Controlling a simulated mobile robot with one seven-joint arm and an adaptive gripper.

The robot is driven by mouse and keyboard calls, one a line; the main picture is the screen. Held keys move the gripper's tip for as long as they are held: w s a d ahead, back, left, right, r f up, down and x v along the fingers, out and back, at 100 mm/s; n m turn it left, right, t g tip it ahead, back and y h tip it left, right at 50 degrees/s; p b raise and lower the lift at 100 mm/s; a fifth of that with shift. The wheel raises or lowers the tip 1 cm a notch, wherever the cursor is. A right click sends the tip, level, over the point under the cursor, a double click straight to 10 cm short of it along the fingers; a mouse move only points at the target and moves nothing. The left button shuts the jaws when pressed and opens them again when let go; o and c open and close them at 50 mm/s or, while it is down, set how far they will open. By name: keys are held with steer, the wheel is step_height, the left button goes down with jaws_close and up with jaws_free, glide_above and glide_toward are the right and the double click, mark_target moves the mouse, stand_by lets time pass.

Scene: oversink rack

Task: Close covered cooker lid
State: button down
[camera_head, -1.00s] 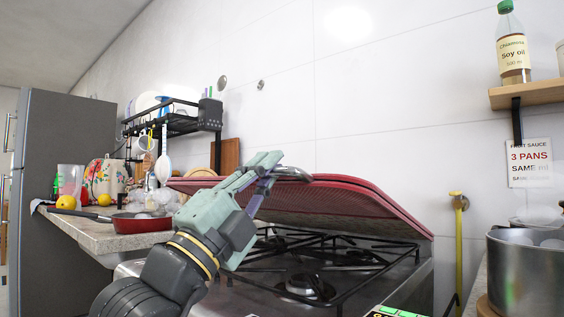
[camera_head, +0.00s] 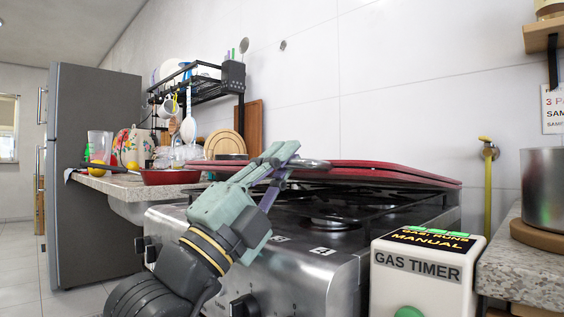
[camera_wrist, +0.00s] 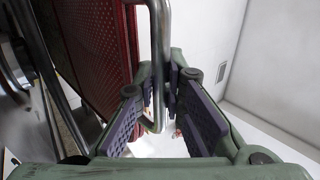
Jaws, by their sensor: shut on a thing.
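The cooker lid (camera_head: 400,174) is a red patterned panel hinged at the back of the steel stove (camera_head: 310,262). It lies at a low angle over the burners, nearly level, with a dark gap below it where a burner (camera_head: 330,222) and grates show. My gripper (camera_head: 285,162) is at the lid's front left edge, shut on its metal bar handle (camera_head: 316,165). In the wrist view the handle (camera_wrist: 160,45) runs down between the purple finger pads of my gripper (camera_wrist: 158,98), with the red lid (camera_wrist: 95,45) on the left.
A white gas timer box (camera_head: 425,272) stands right of the stove's front. A pot (camera_head: 543,190) sits on the right counter (camera_head: 525,262). A red pan (camera_head: 170,177) is on the left counter, below a black dish rack (camera_head: 205,92). A yellow pipe (camera_head: 488,200) runs up the wall.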

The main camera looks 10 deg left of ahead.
steer(key=c, duration=1.7)
jaws_free()
steer(key=shift+s, duration=0.1)
steer(key=shift+o, duration=0.2)
